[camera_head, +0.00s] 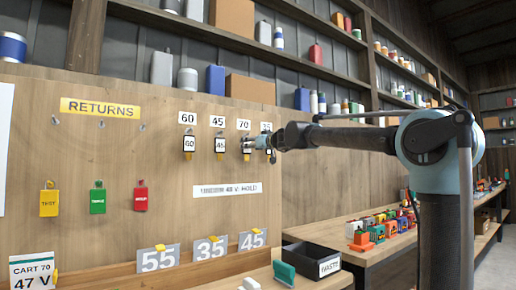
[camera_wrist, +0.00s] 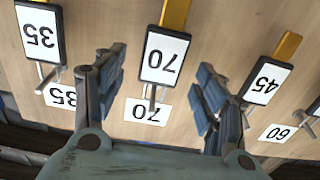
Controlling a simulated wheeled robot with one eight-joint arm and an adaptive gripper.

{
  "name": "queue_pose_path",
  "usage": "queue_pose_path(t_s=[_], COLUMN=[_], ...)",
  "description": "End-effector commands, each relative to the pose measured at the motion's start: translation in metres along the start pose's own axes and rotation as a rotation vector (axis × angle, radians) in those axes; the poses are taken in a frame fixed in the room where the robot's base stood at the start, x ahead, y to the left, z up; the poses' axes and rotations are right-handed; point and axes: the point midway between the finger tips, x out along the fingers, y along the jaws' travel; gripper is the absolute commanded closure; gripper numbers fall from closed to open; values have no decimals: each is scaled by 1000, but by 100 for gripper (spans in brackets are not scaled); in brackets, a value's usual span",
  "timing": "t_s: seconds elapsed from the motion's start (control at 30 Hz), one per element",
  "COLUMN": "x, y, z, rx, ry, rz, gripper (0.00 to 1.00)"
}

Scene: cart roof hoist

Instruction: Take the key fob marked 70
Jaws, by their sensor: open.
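The key fob marked 70 (camera_wrist: 165,55) hangs on a peg and fills the middle of the wrist view, where its number is upside down. It has a white face, a black frame and a yellow part. My gripper (camera_wrist: 158,85) is open, with one finger on each side of the fob and a visible gap to each. In the head view my gripper (camera_head: 258,143) is at the board under the 70 and 35 labels and partly hides the 70 fob (camera_head: 246,156). Contact with the fob cannot be told.
In the wrist view the 35 fob (camera_wrist: 39,31) hangs left and the 45 fob (camera_wrist: 263,82) right, close to my fingers. In the head view the 60 fob (camera_head: 189,143) hangs farther left. A black waste bin (camera_head: 311,260) stands below. Three coloured tags hang under the RETURNS sign (camera_head: 100,108).

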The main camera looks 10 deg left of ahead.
Motion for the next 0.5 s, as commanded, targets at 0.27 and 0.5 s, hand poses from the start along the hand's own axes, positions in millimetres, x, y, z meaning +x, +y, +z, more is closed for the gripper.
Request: queue_pose_path(t_s=[0.27, 0.5], x=[22, 26], y=[0, 0], z=[0, 0], rx=[0, 0], ry=[0, 0], rz=[-1, -1], gripper=[35, 35])
